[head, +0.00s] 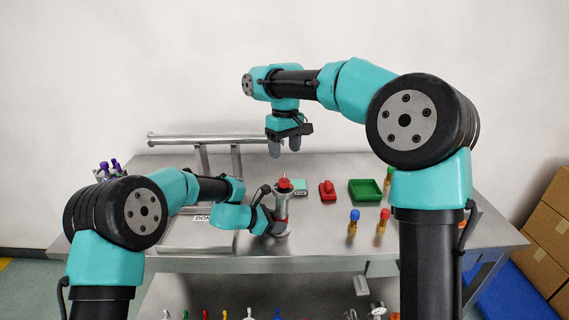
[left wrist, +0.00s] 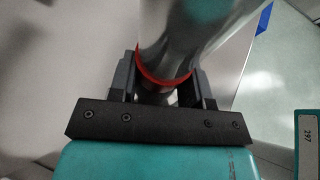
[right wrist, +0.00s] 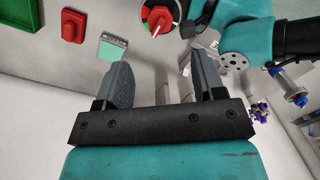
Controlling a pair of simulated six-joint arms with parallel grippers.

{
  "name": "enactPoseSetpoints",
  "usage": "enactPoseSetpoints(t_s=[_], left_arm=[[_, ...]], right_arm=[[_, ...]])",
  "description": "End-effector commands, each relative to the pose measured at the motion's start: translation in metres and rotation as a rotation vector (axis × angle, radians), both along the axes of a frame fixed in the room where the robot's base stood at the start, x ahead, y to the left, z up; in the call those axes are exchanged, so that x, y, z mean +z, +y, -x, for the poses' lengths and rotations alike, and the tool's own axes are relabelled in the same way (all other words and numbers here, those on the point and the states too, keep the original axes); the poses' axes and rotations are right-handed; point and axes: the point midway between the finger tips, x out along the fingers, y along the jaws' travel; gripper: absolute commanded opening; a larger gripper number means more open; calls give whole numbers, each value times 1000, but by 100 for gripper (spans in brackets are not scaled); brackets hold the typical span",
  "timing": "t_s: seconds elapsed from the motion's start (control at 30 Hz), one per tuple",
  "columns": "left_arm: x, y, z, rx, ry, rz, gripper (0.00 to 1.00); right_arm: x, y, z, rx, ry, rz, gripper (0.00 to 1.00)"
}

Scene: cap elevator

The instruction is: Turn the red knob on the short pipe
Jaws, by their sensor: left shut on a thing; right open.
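The short pipe (head: 281,215) stands upright on the metal table, with the red knob (head: 284,184) on its top. The knob also shows in the right wrist view (right wrist: 158,20), round with a pale pointer mark. My left gripper (head: 276,222) is shut on the short pipe from the side, below the knob. In the left wrist view the shiny pipe (left wrist: 185,35) with a red ring lies between the left fingers (left wrist: 163,85). My right gripper (head: 285,150) is open and empty, pointing down above and behind the pipe; its fingers (right wrist: 160,80) are spread apart.
A teal block (head: 300,187), a red object (head: 327,191) and a green tray (head: 366,191) sit right of the pipe. Blue-topped (head: 353,220) and red-topped (head: 382,225) tubes stand nearer the front. A metal rail (head: 205,140) is at the back left.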

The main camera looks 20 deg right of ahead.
Motion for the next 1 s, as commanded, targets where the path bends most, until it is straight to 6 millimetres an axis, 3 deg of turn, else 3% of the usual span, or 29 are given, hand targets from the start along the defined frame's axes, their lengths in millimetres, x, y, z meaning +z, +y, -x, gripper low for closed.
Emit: enactPoseSetpoints(t_s=[0.2,0.67,1.0], left_arm=[[0,0,0,0,0,1,31],[0,0,0,0,0,0,31],[0,0,0,0,0,0,31]], right_arm=[[19,-1,-1,1,0,0,63],[20,-1,-1,18,-1,0,63],[20,-1,1,312,-23,-7,63]])
